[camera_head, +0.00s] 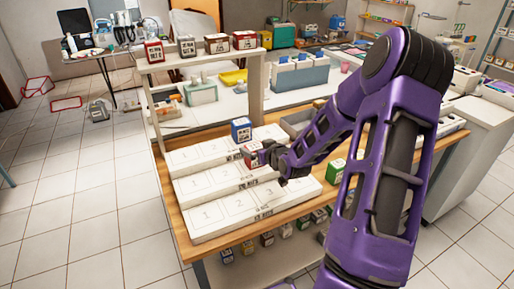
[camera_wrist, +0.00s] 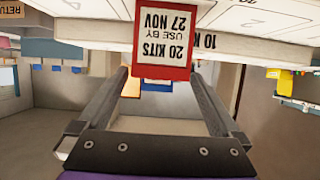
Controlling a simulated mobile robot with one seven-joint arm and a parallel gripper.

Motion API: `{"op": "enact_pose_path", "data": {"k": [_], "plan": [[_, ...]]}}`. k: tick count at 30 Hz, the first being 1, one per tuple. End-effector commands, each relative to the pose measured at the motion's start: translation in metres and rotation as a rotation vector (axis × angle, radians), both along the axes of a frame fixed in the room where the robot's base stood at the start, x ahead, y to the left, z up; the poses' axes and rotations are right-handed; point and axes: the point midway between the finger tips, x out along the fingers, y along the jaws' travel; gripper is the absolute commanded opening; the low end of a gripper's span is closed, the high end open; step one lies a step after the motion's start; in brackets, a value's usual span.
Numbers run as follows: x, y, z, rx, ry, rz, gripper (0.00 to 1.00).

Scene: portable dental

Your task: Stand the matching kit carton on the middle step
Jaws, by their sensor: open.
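The three-tier white step stand has a middle step (camera_head: 205,184) with numbered places. A red carton (camera_head: 252,155) appears to stand at the middle step, towards its right part, partly hidden by my gripper; whether it touches the step is unclear. In the wrist view this red carton (camera_wrist: 165,42) shows upside down, its label reading 20 kits, use by 27 Nov. My gripper (camera_head: 266,155) is open at the carton. In the wrist view the open gripper (camera_wrist: 158,74) has its fingertips to either side of the carton's near end, with gaps visible.
A blue carton (camera_head: 241,130) stands on the top step behind. A green carton (camera_head: 335,171) stands on the wooden table at right. Several cartons sit on the raised shelf (camera_head: 200,57), and more lie below the table. The bottom step (camera_head: 235,212) is clear.

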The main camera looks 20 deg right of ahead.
Motion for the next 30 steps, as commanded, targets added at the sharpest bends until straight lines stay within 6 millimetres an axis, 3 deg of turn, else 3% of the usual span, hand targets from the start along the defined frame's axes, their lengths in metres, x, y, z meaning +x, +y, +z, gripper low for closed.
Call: {"op": "enact_pose_path", "data": {"k": [15,21,30], "plan": [[-0.093,-0.004,0.040,-0.002,0.001,-0.003,1.00],[-0.109,-0.004,0.046,-0.001,-0.001,-0.001,1.00],[-0.111,-0.004,0.046,0.000,0.000,0.000,1.00]]}}
